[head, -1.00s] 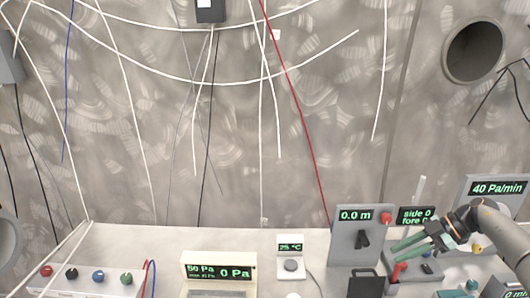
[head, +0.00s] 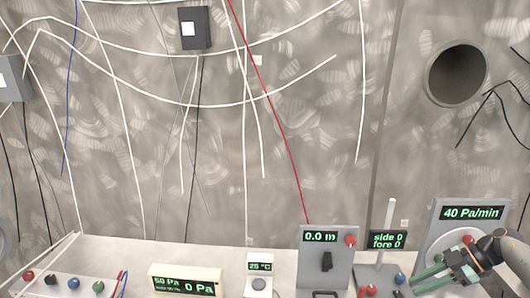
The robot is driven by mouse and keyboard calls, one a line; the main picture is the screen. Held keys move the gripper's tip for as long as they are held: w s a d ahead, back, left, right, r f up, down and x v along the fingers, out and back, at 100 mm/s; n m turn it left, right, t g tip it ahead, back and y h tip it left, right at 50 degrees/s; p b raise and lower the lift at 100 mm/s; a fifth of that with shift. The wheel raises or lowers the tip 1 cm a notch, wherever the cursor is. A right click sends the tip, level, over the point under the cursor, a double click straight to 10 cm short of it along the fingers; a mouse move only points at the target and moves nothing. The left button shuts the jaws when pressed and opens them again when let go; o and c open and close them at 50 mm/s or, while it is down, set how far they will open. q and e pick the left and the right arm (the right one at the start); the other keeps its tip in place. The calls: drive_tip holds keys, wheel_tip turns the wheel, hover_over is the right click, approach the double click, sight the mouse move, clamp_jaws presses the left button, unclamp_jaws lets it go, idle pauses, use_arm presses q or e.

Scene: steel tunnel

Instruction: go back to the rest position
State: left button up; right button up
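My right gripper (head: 414,285) shows at the lower right of the head view, its arm coming in from the right edge. Its two green fingers point left with a gap between them, and I see nothing held there. It is in front of the lower part of the 40 Pa/min panel (head: 472,213) and to the right of the joystick box with the "side 0 fore 0" display (head: 387,240). My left gripper is not in view.
A grey 0.0 m panel (head: 318,270) with a black lever stands left of the gripper. Further left are a 25 °C unit (head: 259,267), a 0 Pa display (head: 186,282) and coloured knobs (head: 74,283). Cables hang along the wall; the space above the bench is otherwise clear.

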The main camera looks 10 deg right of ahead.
drive_tip(key=w+a+f+t+y, duration=0.1)
drive_tip(key=w+a+t, duration=0.3)
drive_tip(key=a, duration=0.8)
drive_tip(key=w+a+f+t+y, duration=0.15)
drive_tip(key=w+a+t, duration=0.35)
drive_tip(key=a, duration=0.7)
drive_tip(key=s+f+m+h, duration=0.2)
drive_tip(key=s+m+h, duration=0.1)
drive_tip(key=s+m, duration=0.1)
drive_tip(key=s+f+m+g+h, duration=0.1)
drive_tip(key=s+f+m+h, duration=0.1)
drive_tip(key=s+m+h, duration=0.2)
drive_tip(key=s+f+m+h, duration=0.2)
drive_tip(key=s+m+h, duration=0.2)
drive_tip(key=s, duration=0.4)
drive_tip(key=shift+a+f+m+g+h, duration=0.2)
drive_tip(key=shift+m+g+h, duration=0.1)
drive_tip(key=shift+m, duration=0.2)
drive_tip(key=s+a+f+m+g+y, duration=0.15)
drive_tip(key=s+g, duration=0.65)
drive_tip(key=s, duration=1.2)
drive_tip(key=w+a+f+t, duration=0.2)
drive_tip(key=f+t, duration=0.1)
drive_tip(key=f, duration=0.2)
drive_tip(key=w+a+f+t+y, duration=0.1)
drive_tip(key=w+f+t, duration=0.1)
drive_tip(key=f, duration=0.4)
drive_tip(key=shift+a+t+y, duration=0.3)
drive_tip(key=shift+a+t, duration=0.1)
drive_tip(key=shift+t, duration=0.1)
